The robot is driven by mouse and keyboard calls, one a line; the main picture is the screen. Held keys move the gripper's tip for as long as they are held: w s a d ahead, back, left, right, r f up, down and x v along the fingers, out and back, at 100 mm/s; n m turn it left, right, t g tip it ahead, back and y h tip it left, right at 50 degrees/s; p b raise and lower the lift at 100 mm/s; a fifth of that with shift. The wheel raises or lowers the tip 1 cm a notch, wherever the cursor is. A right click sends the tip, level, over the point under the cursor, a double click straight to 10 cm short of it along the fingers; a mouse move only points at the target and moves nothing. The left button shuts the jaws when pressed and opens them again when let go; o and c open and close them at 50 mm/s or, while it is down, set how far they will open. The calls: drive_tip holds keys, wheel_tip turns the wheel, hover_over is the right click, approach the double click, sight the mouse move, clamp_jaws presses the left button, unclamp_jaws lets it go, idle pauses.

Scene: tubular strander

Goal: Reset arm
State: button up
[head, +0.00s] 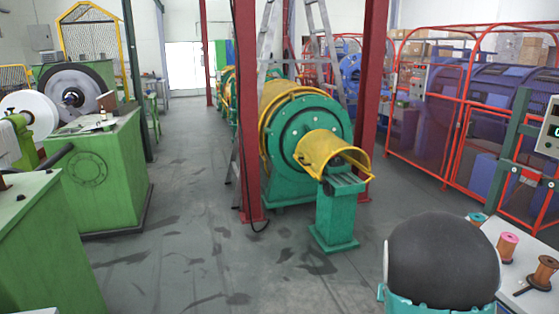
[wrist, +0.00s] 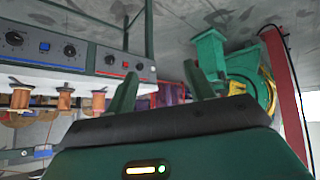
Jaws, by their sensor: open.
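My gripper (wrist: 162,88) shows in the wrist view with its two dark green fingers spread apart. Nothing is between the fingers, so it is open and empty. The wrist picture is turned over, with the grey floor at the top. Behind the fingers is a control panel (wrist: 95,58) with black knobs. Copper-coloured spools (wrist: 64,98) show at the left of that view. My gripper is not seen in the head view.
The green strander (head: 305,135) with its yellow guard (head: 325,150) stands mid-picture between red posts (head: 247,110). Green machine cabinets (head: 100,170) stand left, red-framed fencing (head: 455,120) right. Spools (head: 507,246) stand on a white table (head: 490,228). The floor aisle (head: 190,200) is clear.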

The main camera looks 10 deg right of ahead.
drive_tip(key=s+a+r+n+y, duration=0.1)
drive_tip(key=s+a+r+y, duration=0.15)
drive_tip(key=a+r, duration=0.55)
drive_tip(key=s+a+r+n+y, duration=0.2)
drive_tip(key=s+a+r, duration=0.2)
drive_tip(key=a+r, duration=0.45)
drive_tip(key=s+a+r+n, duration=0.1)
drive_tip(key=s+a+r, duration=0.1)
drive_tip(key=s+a, duration=0.3)
drive_tip(key=s+a+r+n, duration=0.1)
drive_tip(key=s+a+r, duration=0.2)
drive_tip(key=s, duration=0.9)
drive_tip(key=a, duration=0.2)
drive_tip(key=shift+a+r+n+g+y, duration=0.15)
drive_tip(key=shift+a+n+g+y, duration=0.2)
drive_tip(key=shift+n+g, duration=0.05)
drive_tip(key=c, duration=0.4)
drive_tip(key=shift+o, duration=0.2)
drive_tip(key=shift+d, duration=0.1)
drive_tip(key=shift+d, duration=0.1)
